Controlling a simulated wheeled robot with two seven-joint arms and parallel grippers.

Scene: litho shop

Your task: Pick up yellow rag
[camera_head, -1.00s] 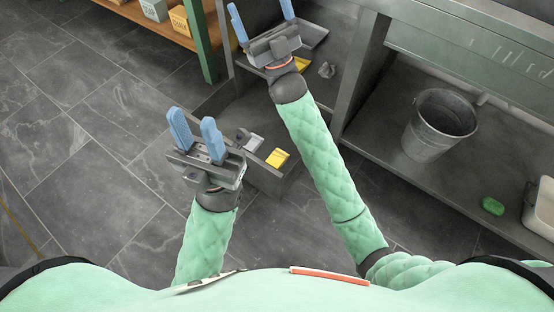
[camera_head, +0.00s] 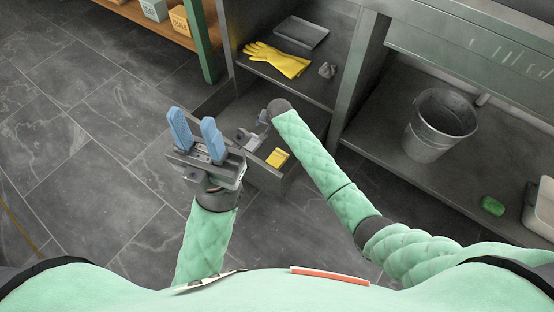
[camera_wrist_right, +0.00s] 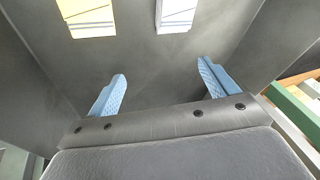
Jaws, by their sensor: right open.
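The yellow rag (camera_head: 277,158) lies flat and folded in the open lower drawer in the head view. In the right wrist view the yellow rag (camera_wrist_right: 88,16) shows at the top left, with thin stripes across it. My right gripper (camera_wrist_right: 163,70) is open and empty, with its two blue fingers spread, and is apart from the rag. In the head view the right gripper is at the drawer, left of the rag and partly hidden by its own wrist. My left gripper (camera_head: 189,124) is open and empty over the floor, left of the drawer.
A white striped cloth (camera_wrist_right: 176,14) lies beside the yellow rag. Yellow gloves (camera_head: 278,59), a grey tray (camera_head: 301,32) and a crumpled grey lump (camera_head: 327,70) lie on the shelf above the drawer. A metal bucket (camera_head: 438,125) stands at right. Floor at left is clear.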

